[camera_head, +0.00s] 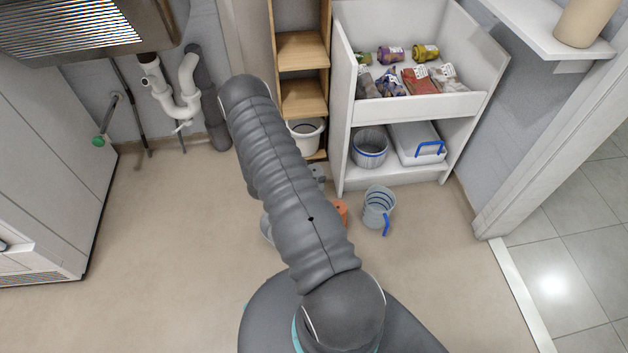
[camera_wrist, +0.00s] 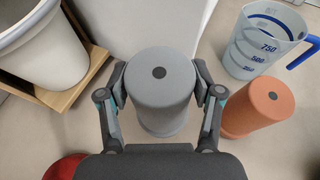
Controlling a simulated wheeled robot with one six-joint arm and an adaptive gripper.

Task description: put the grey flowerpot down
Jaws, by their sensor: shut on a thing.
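The grey flowerpot (camera_wrist: 163,100) is upside down in the wrist view, its flat base with the dark hole facing the camera. My gripper (camera_wrist: 161,88) is shut on it, one finger on each side. I cannot tell whether its lower rim touches the floor. In the head view my arm hides most of the gripper and pot; only a small grey part shows beside the arm.
An orange flowerpot (camera_wrist: 262,107) and a clear measuring jug (camera_wrist: 258,45) with a blue handle stand close on the right. A white bucket (camera_wrist: 40,50) sits on a wooden shelf (camera_wrist: 90,75) at left. A red thing (camera_wrist: 64,168) shows at lower left. Floor (camera_head: 170,240) at left is clear.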

